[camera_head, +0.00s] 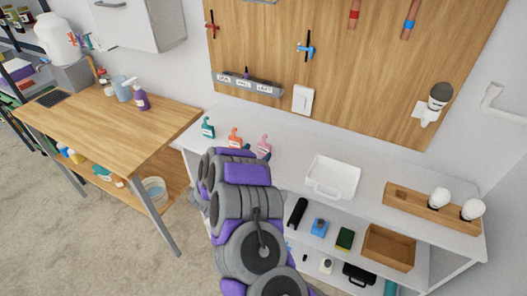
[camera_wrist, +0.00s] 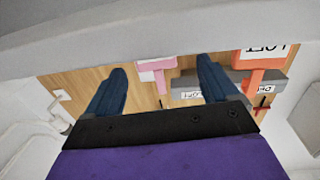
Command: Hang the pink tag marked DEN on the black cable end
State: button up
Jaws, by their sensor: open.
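The pink tag (camera_head: 264,147) stands on the white table, at the right end of a row with an orange tag (camera_head: 236,138) and a teal tag (camera_head: 208,127). In the wrist view the pink tag (camera_wrist: 156,66) shows between the two dark blue fingers of my gripper (camera_wrist: 160,66), which are spread apart and not visibly touching it. Its lettering is not readable. In the head view my arm hides the gripper. A grey rail (camera_head: 232,83) on the wooden board carries several white labels, with a small dark upright piece (camera_head: 246,72); I cannot tell whether it is the black cable end.
The orange tag (camera_wrist: 264,62) is close to the right finger in the wrist view. A white tray (camera_head: 333,177) and a wooden holder with white bulbs (camera_head: 410,204) stand on the table to the right. A wooden bench (camera_head: 120,130) with a purple spray bottle (camera_head: 141,99) is at left.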

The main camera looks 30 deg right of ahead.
aim_at(263, 149)
jog(key=x, duration=0.2)
jog(key=b+x, duration=0.1)
jog(key=x, duration=0.2)
jog(key=shift+d+f+b, duration=0.3)
jog(key=shift+d+f, duration=0.05)
jog(key=shift+d, duration=0.1)
jog(key=shift+c, duration=0.2)
jog(key=shift+a, duration=0.1)
jog(key=c, duration=1.1)
jog(key=shift+s+r, duration=0.1)
